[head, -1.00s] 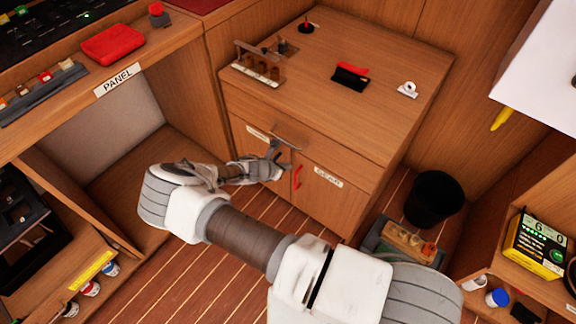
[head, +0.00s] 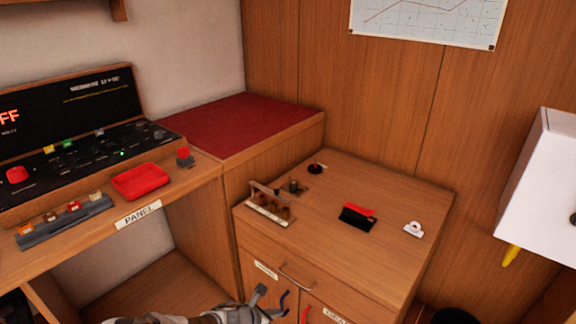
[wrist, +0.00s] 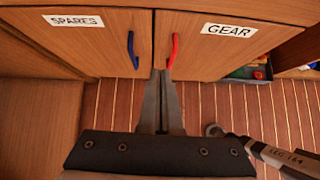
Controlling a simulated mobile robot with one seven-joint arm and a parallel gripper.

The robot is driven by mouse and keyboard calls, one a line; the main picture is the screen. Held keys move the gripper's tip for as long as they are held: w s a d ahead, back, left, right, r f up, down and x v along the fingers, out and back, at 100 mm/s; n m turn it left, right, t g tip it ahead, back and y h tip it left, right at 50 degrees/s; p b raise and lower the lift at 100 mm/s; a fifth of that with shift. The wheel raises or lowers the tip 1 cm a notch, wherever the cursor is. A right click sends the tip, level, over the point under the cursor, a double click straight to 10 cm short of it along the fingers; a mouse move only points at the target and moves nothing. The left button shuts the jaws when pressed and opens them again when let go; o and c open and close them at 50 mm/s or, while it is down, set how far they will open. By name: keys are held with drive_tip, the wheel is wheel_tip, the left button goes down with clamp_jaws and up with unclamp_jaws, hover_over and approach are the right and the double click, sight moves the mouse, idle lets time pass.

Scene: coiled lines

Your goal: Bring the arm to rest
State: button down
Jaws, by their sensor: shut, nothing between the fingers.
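My gripper (head: 268,299) is at the bottom edge of the head view, in front of the wooden cabinet (head: 365,285). In the wrist view my gripper (wrist: 163,78) has its fingers together and empty. They point at the gap between two shut cabinet doors. The left door, labelled SPARES, has a blue handle (wrist: 132,50). The right door, labelled GEAR, has a red handle (wrist: 173,50). The fingertips lie between the two handles in the picture; I cannot tell whether they touch the doors. Most of my arm is out of the head view.
The cabinet top holds a wooden rack (head: 268,205), a black and red item (head: 357,217) and a white roll (head: 413,229). The panel desk with a red tray (head: 140,181) stands left. A white box (head: 540,185) juts out at right. Striped floor (wrist: 105,125) lies below the doors.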

drive_tip(key=s+d+r+m+g+y, duration=0.1)
drive_tip(key=s+d+r+m, duration=0.15)
drive_tip(key=r+m, duration=0.55)
drive_tip(key=s+d+r+m+g+y, duration=0.15)
drive_tip(key=d+r+m, duration=0.25)
drive_tip(key=r, duration=0.8)
drive_tip(key=s+d+r+m+g+y, duration=0.15)
drive_tip(key=d+r+m, duration=0.35)
drive_tip(key=r, duration=0.5)
drive_tip(key=s+d+r+m+t+y, duration=0.1)
drive_tip(key=s+d+r+m, duration=0.35)
drive_tip(key=s+r, duration=0.35)
drive_tip(key=s+d+r+m+t+y, duration=0.1)
drive_tip(key=s+d+r+m+t, duration=0.15)
drive_tip(key=s+r+m, duration=0.5)
wheel_tip(320, 180, up, 15)
drive_tip(key=s+n+p, duration=0.1)
drive_tip(key=p, duration=1.3)
drive_tip(key=shift+s+r+g, duration=0.15)
drive_tip(key=shift+s+g, duration=0.2)
drive_tip(key=shift+s, duration=0.05)
